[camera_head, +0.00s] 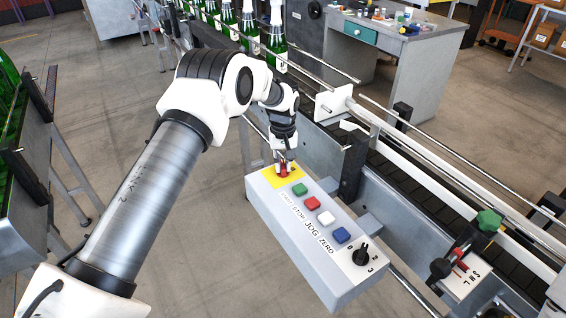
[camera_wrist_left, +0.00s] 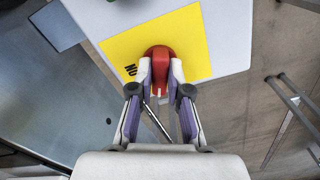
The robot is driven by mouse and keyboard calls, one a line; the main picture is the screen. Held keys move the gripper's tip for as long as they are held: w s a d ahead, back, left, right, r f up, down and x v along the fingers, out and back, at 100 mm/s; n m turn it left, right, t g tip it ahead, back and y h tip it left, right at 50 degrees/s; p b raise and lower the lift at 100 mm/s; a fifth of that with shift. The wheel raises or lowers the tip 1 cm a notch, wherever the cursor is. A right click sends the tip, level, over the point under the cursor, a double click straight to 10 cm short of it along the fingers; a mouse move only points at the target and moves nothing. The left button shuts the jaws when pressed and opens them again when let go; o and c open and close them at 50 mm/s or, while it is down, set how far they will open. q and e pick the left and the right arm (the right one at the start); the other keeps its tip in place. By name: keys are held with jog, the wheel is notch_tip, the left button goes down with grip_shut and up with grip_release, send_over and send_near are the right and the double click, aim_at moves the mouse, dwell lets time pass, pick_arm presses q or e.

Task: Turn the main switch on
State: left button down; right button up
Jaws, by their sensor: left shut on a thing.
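The main switch (camera_wrist_left: 158,55) is a red knob on a yellow plate (camera_wrist_left: 118,50) at the far end of a light grey control box (camera_head: 310,275). In the head view only a little of the red switch (camera_head: 283,170) shows below my left gripper (camera_head: 283,163). In the left wrist view my left gripper (camera_wrist_left: 159,80) has its two fingers on either side of the red knob, shut on it. Lettering on the yellow plate is partly cut off by the fingers. My right gripper is not in view.
The box also carries a green button (camera_head: 299,189), a red button (camera_head: 312,203), a white button (camera_head: 326,218), a blue button (camera_head: 342,235) and a black selector knob (camera_head: 361,254). A conveyor with guide rails (camera_head: 440,170) runs beside the box. Green bottles (camera_head: 276,40) stand behind my arm.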

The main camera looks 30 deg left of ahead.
aim_at(283, 165)
pick_arm(q)
jog(key=m, duration=0.6)
jog(key=shift+f, duration=0.1)
jog(key=m, duration=0.7)
dwell(0.5)
jog(key=c, duration=1.1)
grip_release()
jog(key=shift+w, duration=0.1)
notch_tip(283, 165, up, 12)
jog(key=shift+f, duration=0.1)
